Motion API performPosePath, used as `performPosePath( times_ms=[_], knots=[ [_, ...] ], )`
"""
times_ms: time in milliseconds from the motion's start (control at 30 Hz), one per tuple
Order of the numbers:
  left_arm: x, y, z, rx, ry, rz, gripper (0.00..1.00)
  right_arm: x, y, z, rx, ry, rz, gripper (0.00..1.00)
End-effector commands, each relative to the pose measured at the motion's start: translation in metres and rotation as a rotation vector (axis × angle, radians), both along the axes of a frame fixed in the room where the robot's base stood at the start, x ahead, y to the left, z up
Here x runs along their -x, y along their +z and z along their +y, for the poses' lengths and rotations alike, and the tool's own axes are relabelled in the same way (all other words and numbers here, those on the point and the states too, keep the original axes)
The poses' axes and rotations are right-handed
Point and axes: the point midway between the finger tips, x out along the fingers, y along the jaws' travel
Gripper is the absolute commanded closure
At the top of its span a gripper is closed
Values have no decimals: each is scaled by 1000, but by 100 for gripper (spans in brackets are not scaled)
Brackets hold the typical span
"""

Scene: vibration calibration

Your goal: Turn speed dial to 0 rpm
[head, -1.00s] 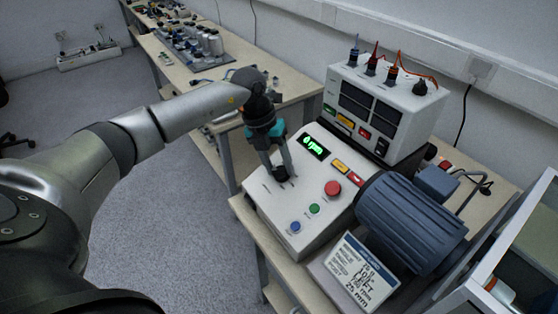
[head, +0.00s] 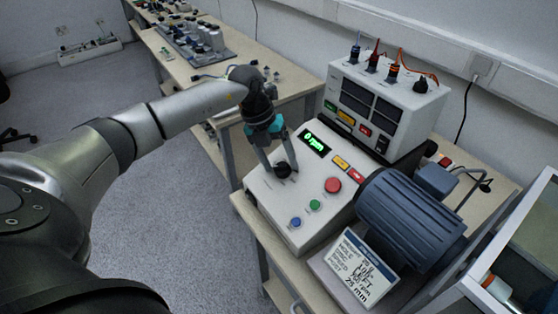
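The speed dial (head: 283,170) is a black knob on the sloped top of a white control box (head: 262,203) in the head view. The green display (head: 314,143) on that box reads 0 rpm. My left gripper (head: 280,171) comes down from above, its fingers spread on either side of the dial. Gaps show between the fingers and the knob, so it looks open and not clamped. The dial is partly hidden by the fingers. My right gripper is out of view.
Red (head: 332,185), green (head: 314,205) and blue (head: 295,222) buttons sit near the dial. A blue motor (head: 410,220) and a text card (head: 358,266) stand to the right. A white instrument box (head: 405,95) stands behind. A bench (head: 290,84) with parts lies farther back.

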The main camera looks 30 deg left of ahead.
Motion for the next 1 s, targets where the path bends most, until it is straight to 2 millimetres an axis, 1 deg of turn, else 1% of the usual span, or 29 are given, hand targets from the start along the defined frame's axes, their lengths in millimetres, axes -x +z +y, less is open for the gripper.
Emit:
performPosePath(
  times_ms=[67, 300, 367, 467, 567, 800, 900, 1000],
  knots=[
    [0, 0, 0, 0, -1, 0, 19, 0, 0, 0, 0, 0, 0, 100],
    [0, 1, 0, -1, -2, 0, 19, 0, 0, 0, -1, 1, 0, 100],
    [0, 3, 1, -1, -2, 0, 19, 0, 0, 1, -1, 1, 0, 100],
    [1, 14, 4, -1, -1, -3, 19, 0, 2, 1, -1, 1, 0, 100],
    [2, 32, 10, -3, -1, -5, 19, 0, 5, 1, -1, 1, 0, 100],
    [9, 88, 27, -2, 1, -5, 19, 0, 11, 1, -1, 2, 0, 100],
    [11, 109, 33, -2, 1, -5, 19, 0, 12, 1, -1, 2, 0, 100],
    [13, 125, 38, -2, -1, -3, 19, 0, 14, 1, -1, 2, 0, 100]
  ],
)
